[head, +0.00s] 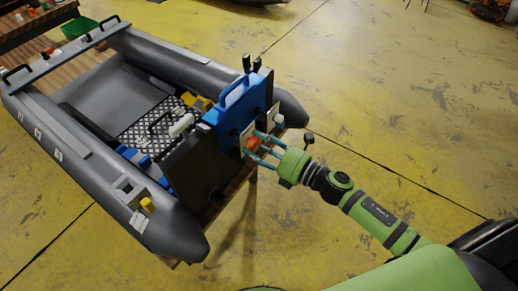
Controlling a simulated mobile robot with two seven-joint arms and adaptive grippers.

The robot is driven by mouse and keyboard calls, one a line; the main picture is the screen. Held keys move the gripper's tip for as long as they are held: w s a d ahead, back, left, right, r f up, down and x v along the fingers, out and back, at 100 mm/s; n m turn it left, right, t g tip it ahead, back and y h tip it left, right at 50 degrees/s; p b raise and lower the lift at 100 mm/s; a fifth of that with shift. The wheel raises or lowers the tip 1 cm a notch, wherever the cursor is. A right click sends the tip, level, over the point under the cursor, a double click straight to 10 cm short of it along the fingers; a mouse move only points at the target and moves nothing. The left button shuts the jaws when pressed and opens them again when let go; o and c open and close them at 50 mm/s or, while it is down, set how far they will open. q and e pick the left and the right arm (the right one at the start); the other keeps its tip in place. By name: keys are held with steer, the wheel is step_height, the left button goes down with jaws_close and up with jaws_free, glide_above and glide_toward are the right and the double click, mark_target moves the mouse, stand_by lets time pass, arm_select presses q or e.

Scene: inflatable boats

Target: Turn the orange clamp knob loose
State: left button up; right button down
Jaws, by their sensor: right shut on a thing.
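The orange clamp knob (253,144) sits on the outer side of the boat's stern board, below a blue clamp plate (237,103) with a handle. My right gripper (257,148) reaches in from the right, and its teal fingers are shut around the knob. The fingers partly cover the knob, so its turn cannot be told. The grey inflatable boat (182,67) rests on a wooden stand. My left gripper is not in view.
A wooden bench (22,33) with a green tray (79,27) stands at the upper left, close to the boat's bow. The yellow floor (400,90) to the right is largely clear.

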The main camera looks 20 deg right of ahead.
steer(key=shift+r+n, duration=0.1)
steer(key=shift+n, duration=0.5)
steer(key=shift+f+n+b, duration=0.2)
steer(key=shift+n+b, duration=0.4)
steer(key=shift+n, duration=0.2)
steer(key=n+b, duration=0.1)
steer(key=n, duration=0.1)
steer(key=shift+n, duration=0.3)
steer(key=shift+n+b, duration=0.7)
steer(key=shift+n, duration=0.4)
steer(key=shift+r, duration=0.15)
steer(key=c, duration=0.8)
jaws_free()
steer(key=shift+o, duration=0.2)
